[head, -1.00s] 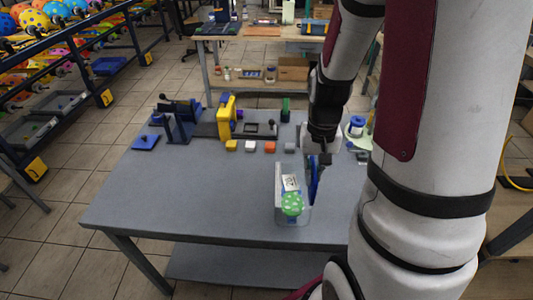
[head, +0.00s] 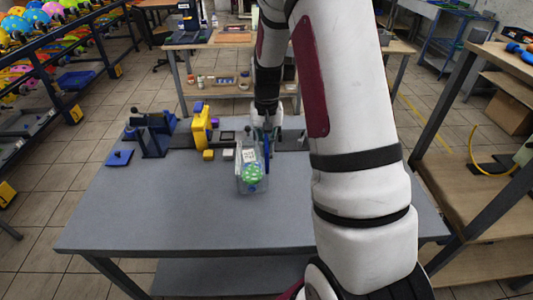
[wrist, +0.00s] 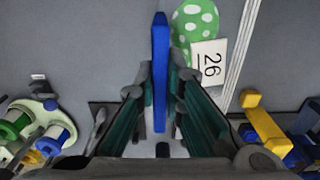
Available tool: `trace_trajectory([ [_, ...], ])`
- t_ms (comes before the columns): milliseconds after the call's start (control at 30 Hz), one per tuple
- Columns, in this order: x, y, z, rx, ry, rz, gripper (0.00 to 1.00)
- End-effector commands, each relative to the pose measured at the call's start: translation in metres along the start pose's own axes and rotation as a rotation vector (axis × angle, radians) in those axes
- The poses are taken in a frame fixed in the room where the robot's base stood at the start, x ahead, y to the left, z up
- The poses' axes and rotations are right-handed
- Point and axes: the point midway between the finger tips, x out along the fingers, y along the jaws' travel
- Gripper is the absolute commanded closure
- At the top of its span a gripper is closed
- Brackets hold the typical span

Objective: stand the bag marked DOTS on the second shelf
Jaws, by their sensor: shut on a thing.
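A clear bag (head: 252,183) with a green, white-dotted balloon (head: 251,173) inside hangs at or just over the grey table in the head view. No DOTS marking is readable. My gripper (wrist: 160,75) is shut on an upright blue strip (wrist: 160,40) at the bag's side; the strip shows edge-on between the fingers. I cannot tell which shelf is the second.
The grey table (head: 170,215) has a clear front half. A blue press (head: 153,138), a yellow tool (head: 201,125) and small blocks (head: 208,155) stand along its back. A wooden shelf rack (head: 485,205) stands at the right, a balloon rack (head: 60,60) at the left.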

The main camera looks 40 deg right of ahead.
Motion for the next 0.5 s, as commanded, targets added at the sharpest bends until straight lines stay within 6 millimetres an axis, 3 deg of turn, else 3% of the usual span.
trace_trajectory([
  [333,0.032,0.000,0.000,0.000,-0.004,0.001,1.00],
  [500,0.035,-0.001,-0.001,-0.001,0.000,0.000,1.00],
])
